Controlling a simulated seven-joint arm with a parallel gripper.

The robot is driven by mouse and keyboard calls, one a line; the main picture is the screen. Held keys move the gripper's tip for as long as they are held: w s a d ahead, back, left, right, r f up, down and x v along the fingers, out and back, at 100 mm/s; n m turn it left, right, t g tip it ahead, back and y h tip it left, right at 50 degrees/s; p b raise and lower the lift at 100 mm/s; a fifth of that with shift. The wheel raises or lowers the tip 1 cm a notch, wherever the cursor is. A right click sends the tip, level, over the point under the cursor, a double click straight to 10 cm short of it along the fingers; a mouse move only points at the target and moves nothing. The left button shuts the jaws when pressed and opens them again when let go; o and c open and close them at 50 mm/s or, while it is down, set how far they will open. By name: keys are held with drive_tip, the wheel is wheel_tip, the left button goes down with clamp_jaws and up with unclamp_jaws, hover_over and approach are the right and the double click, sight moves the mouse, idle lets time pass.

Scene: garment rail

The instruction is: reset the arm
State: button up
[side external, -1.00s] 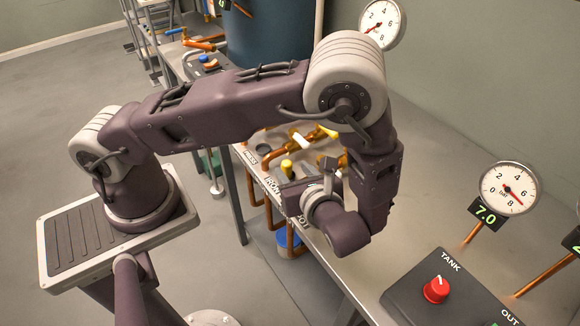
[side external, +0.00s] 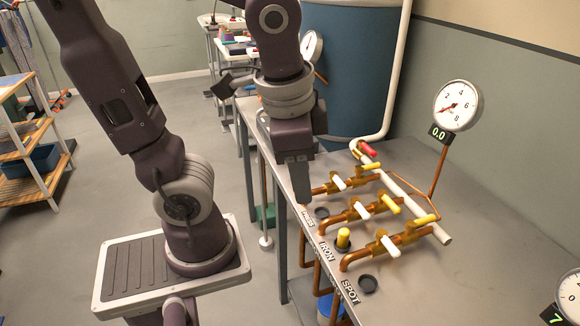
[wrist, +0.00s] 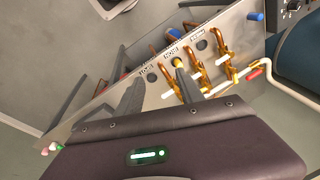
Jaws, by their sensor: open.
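My gripper (side external: 298,200) points down over the front edge of the grey bench (side external: 470,225), left of the valves in the side view. Its two fingers show apart in the wrist view (wrist: 156,82), with nothing held between them. The upper part of my arm runs out of the top of the side view. A yellow-topped peg (side external: 343,238) stands upright by the IRON label, apart from my gripper in the side view. In the wrist view the peg (wrist: 178,62) shows just beyond the right fingertip.
Copper pipes carry brass valves with white handles (side external: 389,246). Dark round sockets (side external: 368,284) line the bench front. A gauge (side external: 458,106) reading 0.0 stands behind. A blue tank (side external: 362,70) and white pipe are at the back. Shelves (side external: 25,150) stand left; the floor between is clear.

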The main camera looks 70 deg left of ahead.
drive_tip(key=s+r+n+t, duration=0.1)
drive_tip(key=n, duration=0.1)
drive_tip(key=s+r+n+t+h, duration=0.1)
drive_tip(key=t, duration=0.1)
drive_tip(key=shift+s+d+r+n, duration=0.1)
drive_tip(key=shift+s+d+n, duration=0.1)
drive_tip(key=shift+n, duration=0.2)
idle(0.9)
